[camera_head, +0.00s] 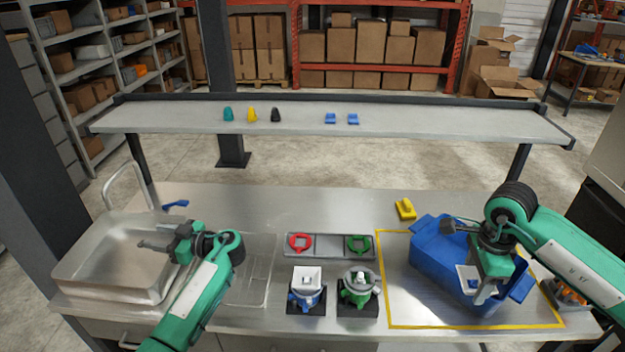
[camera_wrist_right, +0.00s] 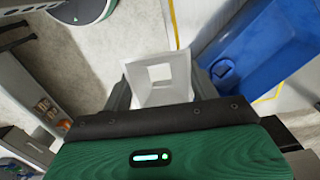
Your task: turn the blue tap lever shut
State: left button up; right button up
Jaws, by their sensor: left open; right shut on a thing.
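The blue tap lever (camera_head: 176,204) is at the back right of the metal sink (camera_head: 105,285), in the head view. It points out to the left and up a little. My left gripper (camera_head: 157,243) is open and empty over the right part of the sink, in front of the lever and apart from it. My right gripper (camera_head: 475,285) is over the blue bin (camera_head: 435,262). It is shut on a white piece (camera_wrist_right: 160,80) with a square opening, seen in the right wrist view. The tap's body is hard to make out.
A tray with a red ring (camera_head: 300,243) and a green ring (camera_head: 358,244) lies mid-counter, behind two dispensers (camera_head: 306,290) (camera_head: 358,290). A yellow block (camera_head: 405,209) lies behind the bin. A raised shelf (camera_head: 410,120) spans the back.

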aim_at(182, 202)
jog(key=i, duration=0.85)
